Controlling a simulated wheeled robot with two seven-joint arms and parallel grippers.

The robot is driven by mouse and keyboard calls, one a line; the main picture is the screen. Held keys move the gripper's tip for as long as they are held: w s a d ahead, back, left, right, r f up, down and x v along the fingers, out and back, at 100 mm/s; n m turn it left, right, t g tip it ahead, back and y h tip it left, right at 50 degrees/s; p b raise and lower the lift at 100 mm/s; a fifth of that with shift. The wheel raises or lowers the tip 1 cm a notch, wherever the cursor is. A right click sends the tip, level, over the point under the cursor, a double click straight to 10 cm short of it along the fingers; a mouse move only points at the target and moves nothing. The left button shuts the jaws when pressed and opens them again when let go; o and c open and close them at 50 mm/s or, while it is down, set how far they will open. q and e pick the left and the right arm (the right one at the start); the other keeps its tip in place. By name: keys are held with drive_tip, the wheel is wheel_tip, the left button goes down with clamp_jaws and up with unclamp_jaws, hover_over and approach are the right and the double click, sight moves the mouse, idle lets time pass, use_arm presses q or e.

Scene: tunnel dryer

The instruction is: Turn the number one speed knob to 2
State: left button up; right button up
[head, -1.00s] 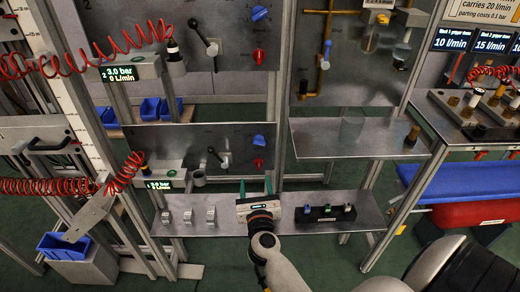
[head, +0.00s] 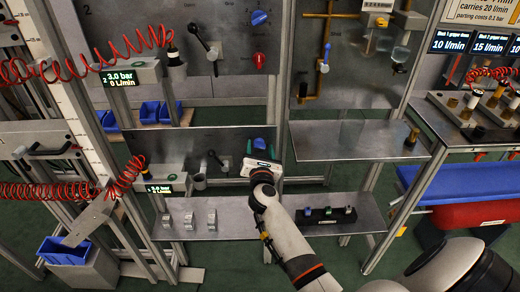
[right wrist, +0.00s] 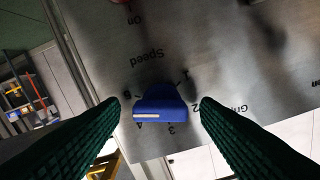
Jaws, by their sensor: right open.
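The blue speed knob (right wrist: 160,101) is on the lower grey panel (head: 190,142), under the word "Speed". Printed numbers surround it; 1, 2, 3 and 4 are readable, upside down in the right wrist view. A white line on the knob lies nearest the 4. My right gripper (head: 262,152) is in front of this panel, open, with one dark green finger on each side of the knob and visible gaps between. In the head view only the top of the blue knob (head: 260,143) shows above the gripper. My left gripper is not in view.
A red knob (right wrist: 120,1) marked "On" is just cut by the wrist view's top edge. A black lever (head: 214,156) is left of my gripper. The upper panel has a similar blue knob (head: 259,17) and red knob (head: 259,60). A shelf (head: 235,222) with clips lies below.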

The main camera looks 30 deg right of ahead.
drive_tip(key=shift+w+d, duration=0.1)
drive_tip(key=shift+w, duration=0.05)
drive_tip(key=shift+c, duration=0.3)
drive_tip(key=c, duration=0.9)
drive_tip(key=shift+c, duration=0.2)
drive_tip(key=shift+n, duration=0.3)
